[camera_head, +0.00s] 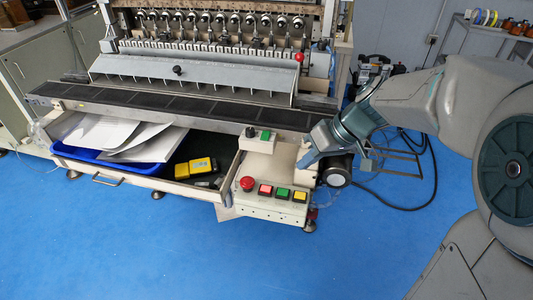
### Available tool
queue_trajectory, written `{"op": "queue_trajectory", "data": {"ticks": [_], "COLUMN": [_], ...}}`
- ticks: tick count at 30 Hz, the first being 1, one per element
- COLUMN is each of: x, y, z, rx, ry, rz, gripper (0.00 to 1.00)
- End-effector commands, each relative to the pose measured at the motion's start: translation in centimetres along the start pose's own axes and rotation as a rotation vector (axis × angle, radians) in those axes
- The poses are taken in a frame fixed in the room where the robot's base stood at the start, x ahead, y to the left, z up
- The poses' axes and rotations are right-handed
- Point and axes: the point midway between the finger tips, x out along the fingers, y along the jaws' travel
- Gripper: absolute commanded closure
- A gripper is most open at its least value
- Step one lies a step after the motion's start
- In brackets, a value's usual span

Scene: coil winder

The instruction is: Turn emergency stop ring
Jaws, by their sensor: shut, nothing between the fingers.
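The emergency stop (247,184) is a red round knob at the left end of the small control box on the coil winder's front. Its ring is too small to tell apart from the knob. My gripper (303,163) is up and to the right of it, beside the box's right end, pointing left and down. It is shut and empty, and clearly apart from the red knob. My arm comes in from the right.
Red, green and yellow push buttons (282,193) sit right of the knob. An open drawer (135,184) with papers and yellow devices (195,168) is to the left. Cables (420,205) lie on the right. The blue floor (180,255) in front is clear.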

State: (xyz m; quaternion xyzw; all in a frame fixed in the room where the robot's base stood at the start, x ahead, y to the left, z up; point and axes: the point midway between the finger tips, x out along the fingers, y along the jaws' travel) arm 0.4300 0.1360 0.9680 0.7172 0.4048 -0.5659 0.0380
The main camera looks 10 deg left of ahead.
Motion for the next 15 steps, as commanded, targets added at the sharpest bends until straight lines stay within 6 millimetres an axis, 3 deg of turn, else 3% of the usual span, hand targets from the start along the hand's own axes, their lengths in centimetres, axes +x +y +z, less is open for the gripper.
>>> {"op": "queue_trajectory", "data": {"ticks": [3, 8, 15], "x": [0.4, 1.5, 5.9], "y": [0.0, -0.1, -0.5], "z": [-1.8, -2.4, -2.4], "rx": [-0.054, -0.077, -0.075], "ry": [0.033, 0.046, 0.042], "rz": [-0.049, -0.067, -0.067], "gripper": [1.0, 1.0, 1.0]}}
